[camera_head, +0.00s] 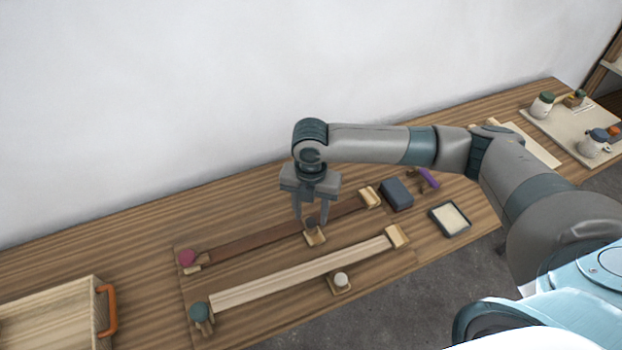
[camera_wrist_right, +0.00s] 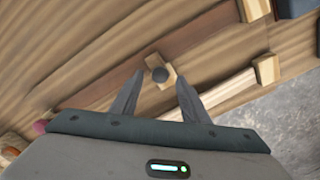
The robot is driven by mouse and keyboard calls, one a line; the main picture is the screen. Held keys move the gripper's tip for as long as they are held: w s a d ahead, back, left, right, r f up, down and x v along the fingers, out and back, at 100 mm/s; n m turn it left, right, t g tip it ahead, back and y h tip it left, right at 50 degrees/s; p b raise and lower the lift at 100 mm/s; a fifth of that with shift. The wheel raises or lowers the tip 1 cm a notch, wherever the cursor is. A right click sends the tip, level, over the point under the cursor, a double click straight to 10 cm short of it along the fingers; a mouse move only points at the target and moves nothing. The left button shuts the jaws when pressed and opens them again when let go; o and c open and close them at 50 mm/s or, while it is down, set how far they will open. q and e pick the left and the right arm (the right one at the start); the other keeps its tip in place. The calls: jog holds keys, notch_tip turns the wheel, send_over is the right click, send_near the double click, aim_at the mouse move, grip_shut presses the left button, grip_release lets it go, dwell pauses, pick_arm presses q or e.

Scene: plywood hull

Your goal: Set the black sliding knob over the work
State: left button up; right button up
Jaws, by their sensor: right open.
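The black sliding knob (camera_head: 310,225) sits on a small light wood block (camera_head: 315,238) on the dark brown rail (camera_head: 262,237). In the right wrist view the knob (camera_wrist_right: 160,75) shows as a round dark top. My right gripper (camera_head: 311,219) points down over this knob with its fingers apart and nothing between them that it grips. In the right wrist view the fingertips (camera_wrist_right: 159,77) appear on either side of the knob; whether they touch it cannot be told. My left gripper is not in view.
A pale strip (camera_head: 300,276) runs parallel in front, with a white knob (camera_head: 341,279) beside it. A red knob (camera_head: 187,258) and a teal knob (camera_head: 199,312) are at left. A dark blue block (camera_head: 397,194) and a shallow tray (camera_head: 436,223) lie right. A wooden box (camera_head: 50,288) stands left.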

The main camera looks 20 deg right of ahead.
aim_at(311, 222)
notch_tip(311, 222, up, 16)
jog(key=b, duration=0.3)
jog(key=shift+f+b, duration=0.15)
jog(key=shift+b, duration=0.25)
